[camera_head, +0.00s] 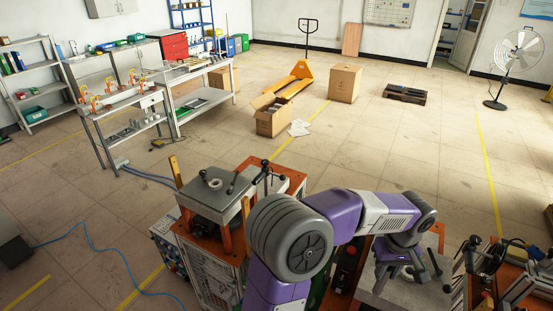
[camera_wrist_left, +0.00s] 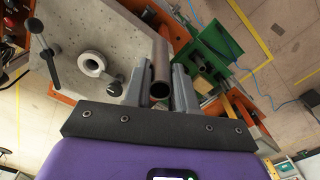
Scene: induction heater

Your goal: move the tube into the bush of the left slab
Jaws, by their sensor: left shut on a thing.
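My left gripper (camera_head: 399,272) points down over the right slab (camera_head: 385,298) in the head view. In the left wrist view its two grey fingers (camera_wrist_left: 159,88) are shut on a dark metal tube (camera_wrist_left: 161,60), with its open round end towards the camera. A grey slab (camera_wrist_left: 95,25) lies beyond the fingers, with a pale ring-shaped bush (camera_wrist_left: 92,64) left of the tube. The tube appears apart from this bush. The left slab (camera_head: 205,198) is left of my arm in the head view, with its ring-shaped bush (camera_head: 214,184) on top. My right gripper is not in view.
Black clamp handles (camera_head: 264,174) rise beside the left slab, and another handle (camera_head: 435,262) stands by the right slab. A green part (camera_wrist_left: 222,45) is near the fingers on the right. Workbench clutter (camera_head: 490,262) fills the lower right; the floor behind is open.

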